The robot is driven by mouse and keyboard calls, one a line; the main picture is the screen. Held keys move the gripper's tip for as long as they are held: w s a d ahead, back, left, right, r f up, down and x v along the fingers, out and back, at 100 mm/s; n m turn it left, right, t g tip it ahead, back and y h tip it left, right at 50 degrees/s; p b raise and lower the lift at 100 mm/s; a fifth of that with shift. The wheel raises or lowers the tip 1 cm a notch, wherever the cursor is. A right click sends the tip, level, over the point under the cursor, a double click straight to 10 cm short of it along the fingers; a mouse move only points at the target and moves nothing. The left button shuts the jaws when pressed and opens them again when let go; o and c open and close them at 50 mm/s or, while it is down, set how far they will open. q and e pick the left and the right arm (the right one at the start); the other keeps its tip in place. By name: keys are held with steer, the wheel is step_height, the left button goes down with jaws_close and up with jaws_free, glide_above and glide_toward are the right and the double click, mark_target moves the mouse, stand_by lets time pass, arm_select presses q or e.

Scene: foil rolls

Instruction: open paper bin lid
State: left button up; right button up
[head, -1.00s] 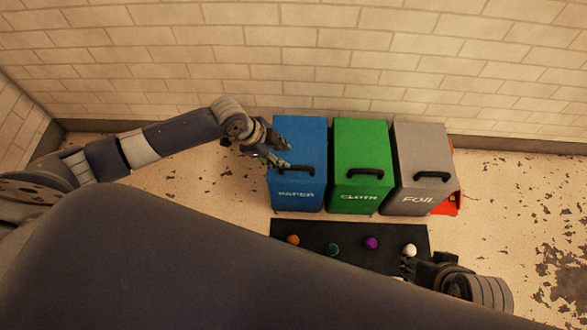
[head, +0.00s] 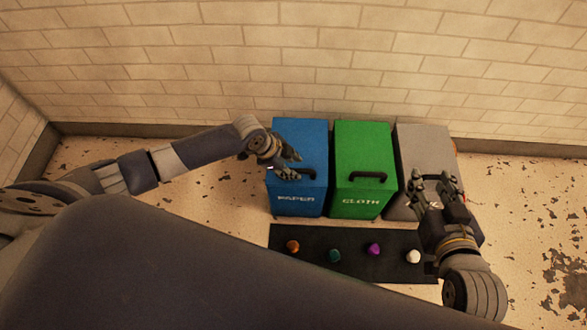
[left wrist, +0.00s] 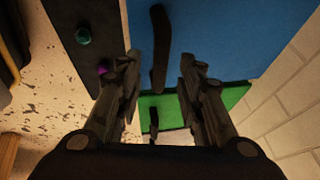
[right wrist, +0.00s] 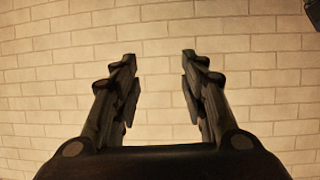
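The blue paper bin (head: 301,205) stands at the left of a row of bins, its lid (head: 300,140) shut. A dark handle (head: 308,173) sits on the front part of the lid. My left gripper (head: 296,166) is at the lid's left front, close to the handle. In the left wrist view its fingers (left wrist: 158,85) are spread, with the handle (left wrist: 160,48) between or just beyond them; I cannot tell whether they touch it. My right gripper (head: 433,183) is open and empty in front of the grey bin. The right wrist view shows only wall between its fingers (right wrist: 160,75).
The green cloth bin (head: 361,150) stands beside the blue one, then the grey foil bin (head: 420,145), partly hidden by my right gripper. A black mat (head: 315,262) in front holds several small coloured objects. A brick wall (head: 300,60) is behind the bins.

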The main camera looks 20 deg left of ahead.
arm_select(q)
steer(key=shift+x, duration=1.05)
arm_select(e)
steer(key=shift+w+a+r+t+y, duration=0.15)
steer(key=shift+w+r+t, duration=0.2)
steer(key=shift+r, duration=0.3)
steer(key=shift+w+a+r+t+y, duration=0.1)
steer(key=shift+w+a+r+t, duration=0.15)
steer(key=shift+r, duration=0.35)
steer(key=shift+w+a+r+t+y, duration=0.1)
steer(key=shift+w+r+t, duration=0.25)
steer(key=shift+r, duration=0.3)
arm_select(q)
jaws_close()
